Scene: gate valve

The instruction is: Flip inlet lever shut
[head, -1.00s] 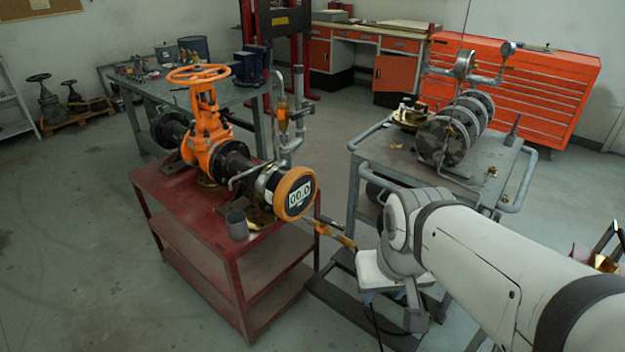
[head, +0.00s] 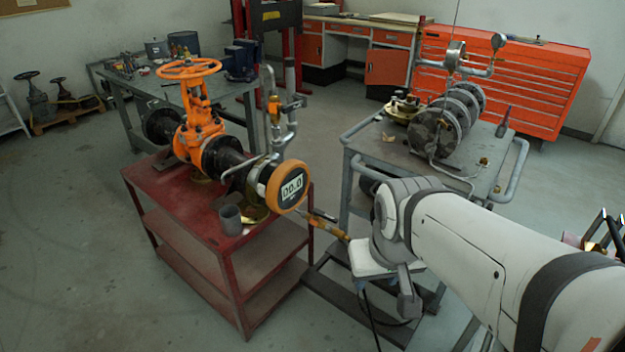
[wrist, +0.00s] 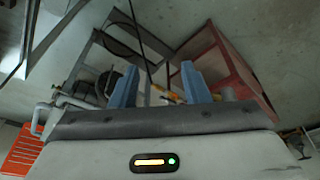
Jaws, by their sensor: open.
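An orange gate valve (head: 197,132) with a handwheel (head: 188,69) is mounted on a black pipe on the red cart (head: 182,218). A thin upright pipe behind the round display carries a small orange fitting (head: 273,106); I cannot tell if this is the inlet lever. An orange-yellow rod-like part (head: 330,227) extends between the cart and my wrist; orange also shows between my fingers in the wrist view (wrist: 168,97), apparently beyond them. My gripper (wrist: 160,66) has two blue fingers, spread apart with nothing visibly gripped. In the head view my wrist mostly hides it.
The round display (head: 290,188) faces me at the pipe's end, beside a grey cup (head: 230,218). A grey cart (head: 390,150) with flanged pipework stands behind my arm. An orange tool cabinet (head: 510,90) is at the back. Floor is clear left of the red cart.

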